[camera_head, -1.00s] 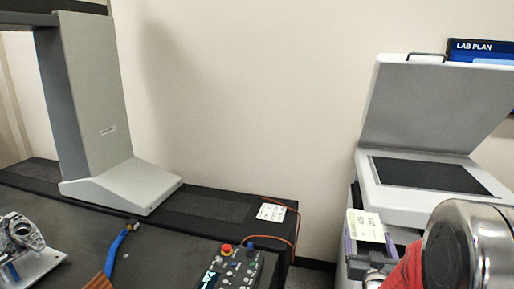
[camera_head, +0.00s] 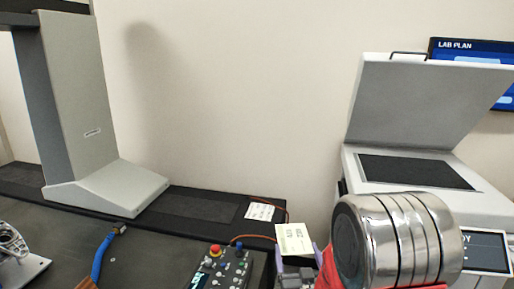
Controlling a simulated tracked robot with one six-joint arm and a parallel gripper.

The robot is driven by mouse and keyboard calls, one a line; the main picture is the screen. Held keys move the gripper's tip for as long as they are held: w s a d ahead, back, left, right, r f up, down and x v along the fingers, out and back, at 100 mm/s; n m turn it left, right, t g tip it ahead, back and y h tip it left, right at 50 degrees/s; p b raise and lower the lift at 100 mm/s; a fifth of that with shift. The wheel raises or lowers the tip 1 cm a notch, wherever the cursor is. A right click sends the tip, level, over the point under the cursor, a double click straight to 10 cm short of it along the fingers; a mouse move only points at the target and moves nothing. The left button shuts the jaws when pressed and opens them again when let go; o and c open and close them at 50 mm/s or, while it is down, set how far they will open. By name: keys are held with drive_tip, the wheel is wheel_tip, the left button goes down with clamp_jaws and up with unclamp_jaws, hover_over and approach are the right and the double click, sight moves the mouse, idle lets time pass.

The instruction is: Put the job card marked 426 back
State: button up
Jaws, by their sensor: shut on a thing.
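A pale card with a green band (camera_head: 294,239) is held upright, slightly tilted, in my gripper (camera_head: 297,264). The gripper is shut on the card's lower edge, and my arm's metal wrist partly hides the gripper. The print on the card is too small to read, so I cannot tell its number. The card stands in front of the right end of the machine's black table edge, apart from it as far as I can tell. A white label with print (camera_head: 260,211) lies on that black edge, just left of the held card.
A control pendant with a red button (camera_head: 224,266) lies on the dark table (camera_head: 165,250), with an orange cable near it. A grey gantry column (camera_head: 85,130) stands at left. An open scanner (camera_head: 415,170) stands at right, below a LAB PLAN screen (camera_head: 480,55).

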drive_tip(key=s+f, duration=0.5)
drive_tip(key=f, duration=0.1)
drive_tip(key=shift+f, duration=0.15)
drive_tip(key=shift+s, duration=0.2)
